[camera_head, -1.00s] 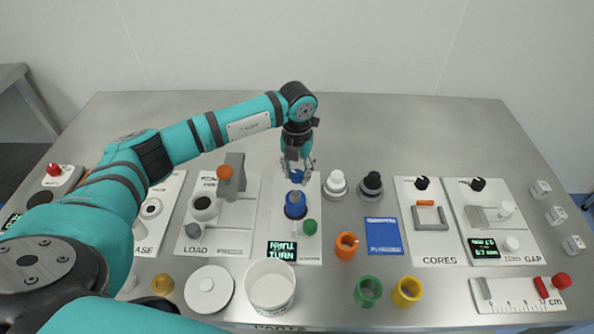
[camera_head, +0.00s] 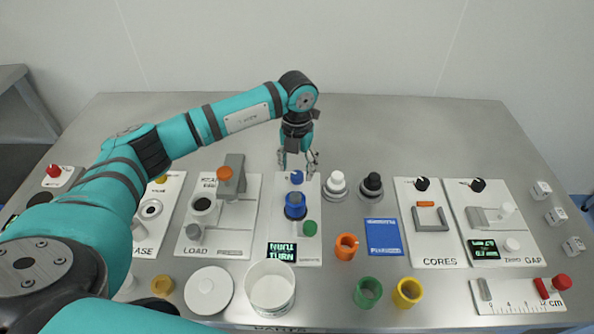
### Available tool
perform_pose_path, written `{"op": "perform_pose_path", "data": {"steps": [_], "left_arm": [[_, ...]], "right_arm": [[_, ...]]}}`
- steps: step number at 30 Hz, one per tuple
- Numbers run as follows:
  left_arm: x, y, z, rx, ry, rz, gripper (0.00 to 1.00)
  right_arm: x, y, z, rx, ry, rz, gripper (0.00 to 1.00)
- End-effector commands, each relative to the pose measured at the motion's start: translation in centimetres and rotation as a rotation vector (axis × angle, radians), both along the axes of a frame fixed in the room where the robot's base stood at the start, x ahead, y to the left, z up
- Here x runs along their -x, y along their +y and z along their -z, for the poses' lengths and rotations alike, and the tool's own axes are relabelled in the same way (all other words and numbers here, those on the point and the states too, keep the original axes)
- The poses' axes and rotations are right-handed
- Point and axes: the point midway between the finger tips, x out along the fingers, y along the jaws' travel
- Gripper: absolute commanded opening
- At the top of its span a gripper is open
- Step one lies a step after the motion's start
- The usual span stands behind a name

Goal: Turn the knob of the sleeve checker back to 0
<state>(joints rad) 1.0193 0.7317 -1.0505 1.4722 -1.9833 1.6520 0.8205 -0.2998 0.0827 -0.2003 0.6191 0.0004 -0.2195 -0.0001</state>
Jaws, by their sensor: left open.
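A white panel (camera_head: 282,222), likely the sleeve checker, stands in the middle of the table. It has a small blue knob (camera_head: 297,177) at the back, a larger blue round part (camera_head: 295,205) in its middle, a green knob (camera_head: 310,228) and a dark display (camera_head: 282,251) at the front. The display shows green letters; the lower line reads TURN. The knob's pointer setting is too small to read. My left gripper (camera_head: 298,164) points down just behind and above the small blue knob, fingers spread and empty. My right gripper is not in view.
White (camera_head: 337,186) and black (camera_head: 371,186) knobbed parts stand right of the panel. The LOAD panel (camera_head: 238,215) is on the left. An orange ring (camera_head: 346,246), a blue card (camera_head: 384,237) and a white tub (camera_head: 271,286) are nearby. The table's back is clear.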

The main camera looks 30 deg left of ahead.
Motion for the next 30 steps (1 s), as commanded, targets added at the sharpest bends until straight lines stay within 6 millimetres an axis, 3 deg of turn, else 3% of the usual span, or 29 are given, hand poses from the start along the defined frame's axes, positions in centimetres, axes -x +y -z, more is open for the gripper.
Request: {"op": "perform_pose_path", "data": {"steps": [6,12,18,30], "left_arm": [[-0.1,0.0,-5.0,0.000,-0.006,0.000,0.55],[-0.1,0.0,-8.2,0.000,-0.004,-0.001,0.55],[-0.1,0.0,-9.5,-0.001,-0.003,-0.001,0.55],[-0.1,0.0,-9.5,0.000,-0.002,-0.001,0.55]], "right_arm": [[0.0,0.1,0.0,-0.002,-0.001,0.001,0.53],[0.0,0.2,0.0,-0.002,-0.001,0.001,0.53],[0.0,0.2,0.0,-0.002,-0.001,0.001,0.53],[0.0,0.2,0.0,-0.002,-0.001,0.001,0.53]]}}
